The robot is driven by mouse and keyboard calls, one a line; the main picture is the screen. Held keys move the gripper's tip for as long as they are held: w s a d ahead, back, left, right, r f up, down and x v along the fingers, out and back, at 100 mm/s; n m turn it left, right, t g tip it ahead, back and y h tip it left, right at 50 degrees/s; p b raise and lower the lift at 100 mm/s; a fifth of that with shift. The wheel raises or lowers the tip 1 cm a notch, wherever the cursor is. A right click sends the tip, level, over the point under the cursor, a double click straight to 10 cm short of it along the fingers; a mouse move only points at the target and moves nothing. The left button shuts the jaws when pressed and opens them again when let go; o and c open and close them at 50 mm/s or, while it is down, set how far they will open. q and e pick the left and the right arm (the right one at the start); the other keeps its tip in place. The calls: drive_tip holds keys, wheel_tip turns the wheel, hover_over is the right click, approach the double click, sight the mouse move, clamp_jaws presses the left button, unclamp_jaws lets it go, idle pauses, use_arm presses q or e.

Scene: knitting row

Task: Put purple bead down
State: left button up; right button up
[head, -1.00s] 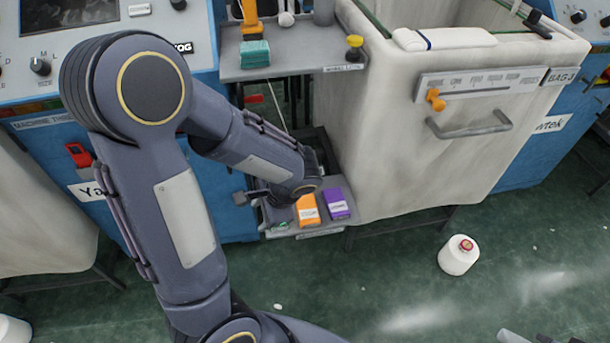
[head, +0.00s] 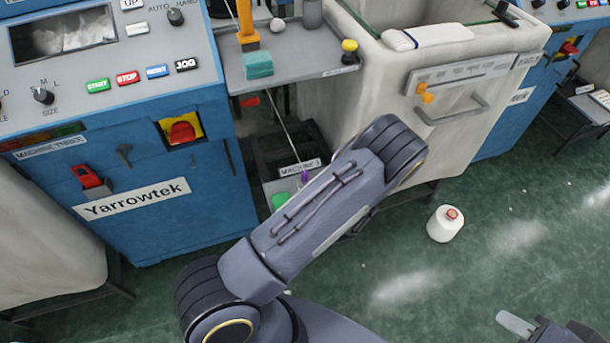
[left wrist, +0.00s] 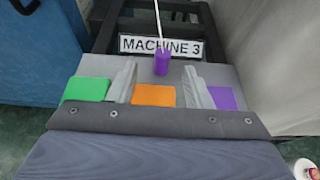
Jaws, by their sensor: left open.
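The purple bead (left wrist: 161,63) is a small upright cylinder with a pale cord running up from its top, in front of the MACHINE 3 sign; it also shows in the head view (head: 304,176). My left gripper (left wrist: 160,84) is open, one finger on each side below the bead in the picture, apart from it. I cannot tell whether the bead touches the grey tray (left wrist: 174,73). Green (left wrist: 86,90), orange (left wrist: 153,95) and purple (left wrist: 224,99) blocks lie along the tray. In the head view my left arm hides the left gripper. My right gripper (head: 530,326) is partly visible at bottom right.
A grey shelf (head: 310,62) with tools and a teal block (head: 258,65) is above the tray. A blue machine (head: 150,150) stands left and a cream cloth bin (head: 370,90) right. A white yarn cone (head: 444,223) stands on the otherwise open green floor.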

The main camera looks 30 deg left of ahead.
sight(305, 173)
use_arm(q)
drive_tip(key=x, duration=0.5)
drive_tip(key=shift+w+f, duration=0.1)
drive_tip(key=shift+w, duration=0.05)
drive_tip(key=shift+c, duration=0.5)
drive_tip(key=shift+d, duration=0.1)
clamp_jaws()
